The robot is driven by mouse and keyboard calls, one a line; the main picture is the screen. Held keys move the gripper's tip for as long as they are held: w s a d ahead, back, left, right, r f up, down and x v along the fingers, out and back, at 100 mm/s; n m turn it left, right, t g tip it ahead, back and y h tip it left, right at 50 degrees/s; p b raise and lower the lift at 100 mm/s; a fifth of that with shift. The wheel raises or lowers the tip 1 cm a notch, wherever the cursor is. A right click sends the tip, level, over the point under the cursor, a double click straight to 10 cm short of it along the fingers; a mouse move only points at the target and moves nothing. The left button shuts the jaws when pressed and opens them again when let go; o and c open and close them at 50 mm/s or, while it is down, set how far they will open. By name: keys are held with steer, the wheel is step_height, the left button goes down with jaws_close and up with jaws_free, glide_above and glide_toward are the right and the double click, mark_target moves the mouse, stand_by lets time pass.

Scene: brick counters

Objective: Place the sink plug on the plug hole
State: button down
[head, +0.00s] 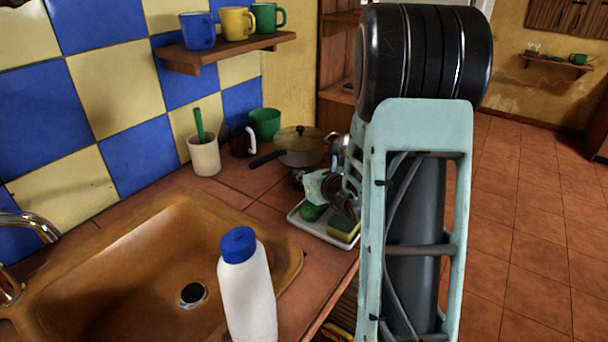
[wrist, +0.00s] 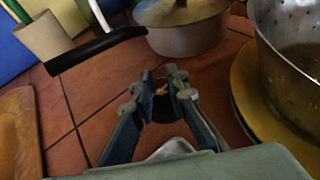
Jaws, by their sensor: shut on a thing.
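My gripper (wrist: 160,85) is shut on a small dark round piece with a coppery ring (wrist: 160,92), which looks like the sink plug. The fingers cover much of it. In the head view my gripper (head: 341,187) is above the back of the white tray, right of the sink, and the plug cannot be made out there. The plug hole (head: 193,294) is a dark opening with a pale metal rim in the floor of the brown sink (head: 130,262). The gripper is well apart from it, up and to the right in the picture.
A white bottle with a blue cap (head: 248,292) stands at the sink's front right. A white tray (head: 325,235) holds a sponge (head: 344,229). A lidded pan (head: 300,155) and white cup (head: 204,156) stand behind. A colander (wrist: 290,30) sits on a yellow plate (wrist: 258,100).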

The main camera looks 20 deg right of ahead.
steer(key=shift+f, duration=0.2)
steer(key=c, duration=1.9)
jaws_free()
steer(key=shift+r, duration=0.1)
steer(key=shift+r, duration=0.1)
